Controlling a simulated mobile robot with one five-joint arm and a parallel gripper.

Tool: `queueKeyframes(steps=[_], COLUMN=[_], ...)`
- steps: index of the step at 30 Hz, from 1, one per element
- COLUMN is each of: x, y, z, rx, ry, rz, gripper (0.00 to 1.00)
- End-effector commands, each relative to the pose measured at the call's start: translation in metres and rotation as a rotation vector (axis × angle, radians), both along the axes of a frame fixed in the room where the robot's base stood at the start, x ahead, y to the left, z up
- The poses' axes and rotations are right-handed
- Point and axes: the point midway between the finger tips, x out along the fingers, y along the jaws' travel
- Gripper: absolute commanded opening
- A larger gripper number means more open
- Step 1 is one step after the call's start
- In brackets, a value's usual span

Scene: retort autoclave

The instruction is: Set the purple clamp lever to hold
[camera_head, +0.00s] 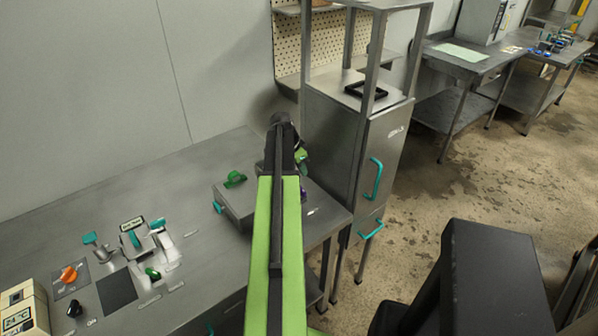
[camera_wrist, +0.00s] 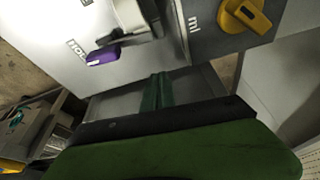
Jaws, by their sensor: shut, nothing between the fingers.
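The purple clamp lever (camera_wrist: 104,55) shows in the wrist view, left of centre, on a pale panel. It lies beside a partly cut-off label reading "HOL" (camera_wrist: 76,48), below a grey metal bracket (camera_wrist: 131,20). My gripper (camera_wrist: 161,76) has its thin dark green fingers together, with nothing between them. In the picture the fingertips are to the right of and below the lever, apart from it.
A yellow knob (camera_wrist: 246,14) sits on a dark plate at upper right in the wrist view. In the head view, a grey box (camera_head: 236,204) with a green knob stands left of my arm. A steel cabinet (camera_head: 345,150) stands right. The bench (camera_head: 190,190) has free room behind its controls.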

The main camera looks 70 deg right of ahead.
Motion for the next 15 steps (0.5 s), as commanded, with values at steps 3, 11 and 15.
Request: queueKeyframes(steps=[3, 11, 15], x=[-0.005, 0.015, 0.019], y=[-0.007, 0.019, 0.023], z=[-0.037, -0.035, -0.035], rx=[0.0, 0.001, 0.001], ry=[0.0, 0.0, 0.0], rz=[0.0, 0.003, 0.003], gripper=[0.0, 0.0, 0.0])
